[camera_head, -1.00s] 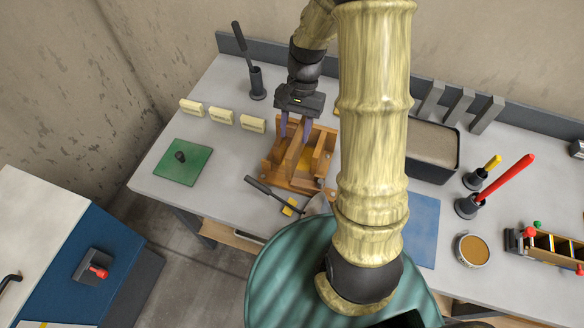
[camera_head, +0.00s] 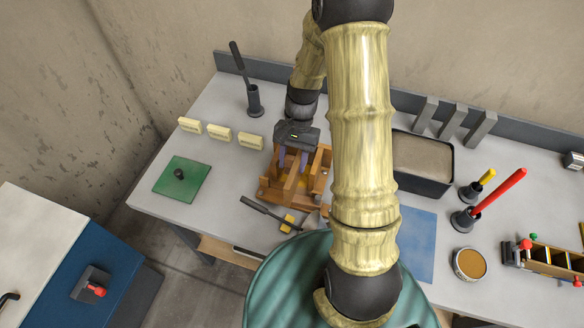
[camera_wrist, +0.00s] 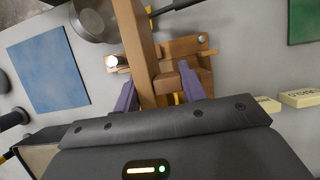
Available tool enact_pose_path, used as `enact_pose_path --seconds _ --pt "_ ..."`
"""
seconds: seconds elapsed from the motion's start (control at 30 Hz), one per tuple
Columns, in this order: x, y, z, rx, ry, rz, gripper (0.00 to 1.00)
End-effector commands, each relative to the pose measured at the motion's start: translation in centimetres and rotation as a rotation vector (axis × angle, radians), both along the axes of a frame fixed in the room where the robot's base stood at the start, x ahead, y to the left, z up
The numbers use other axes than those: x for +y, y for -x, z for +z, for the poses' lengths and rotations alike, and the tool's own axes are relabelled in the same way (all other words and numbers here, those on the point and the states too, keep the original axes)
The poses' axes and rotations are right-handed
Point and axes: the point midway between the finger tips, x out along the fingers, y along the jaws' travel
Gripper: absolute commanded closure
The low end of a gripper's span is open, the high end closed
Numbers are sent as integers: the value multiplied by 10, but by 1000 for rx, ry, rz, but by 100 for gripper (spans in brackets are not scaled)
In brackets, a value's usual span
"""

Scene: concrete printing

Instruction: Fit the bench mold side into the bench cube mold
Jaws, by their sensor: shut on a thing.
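The bench cube mold (camera_head: 268,196) is a brown wooden frame on the grey bench, left of my forearm; it also shows in the wrist view (camera_wrist: 190,46). My gripper (camera_head: 292,164), with purple fingers, is low over the mold and shut on the bench mold side, a wooden board (camera_head: 291,184). In the wrist view the board (camera_wrist: 138,40) runs upward from between the fingers (camera_wrist: 160,92). The board stands among the mold's walls. Whether it is fully seated cannot be told, as its lower edge is hidden.
A black-handled trowel (camera_head: 268,212) and a small yellow piece (camera_head: 287,223) lie in front of the mold. Several cream blocks (camera_head: 220,135) stand left of it. A green mat (camera_head: 183,180) is further left. A grey-filled tub (camera_head: 422,160) and blue mat (camera_head: 416,240) are right.

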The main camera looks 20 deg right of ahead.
Motion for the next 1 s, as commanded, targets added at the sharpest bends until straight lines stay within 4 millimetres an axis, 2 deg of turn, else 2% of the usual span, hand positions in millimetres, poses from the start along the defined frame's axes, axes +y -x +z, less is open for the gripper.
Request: enact_pose_path --seconds 0.33,1.0 --pt "2 1 -38 2 -1 4 100" --pt "2 0 -49 1 0 4 100"
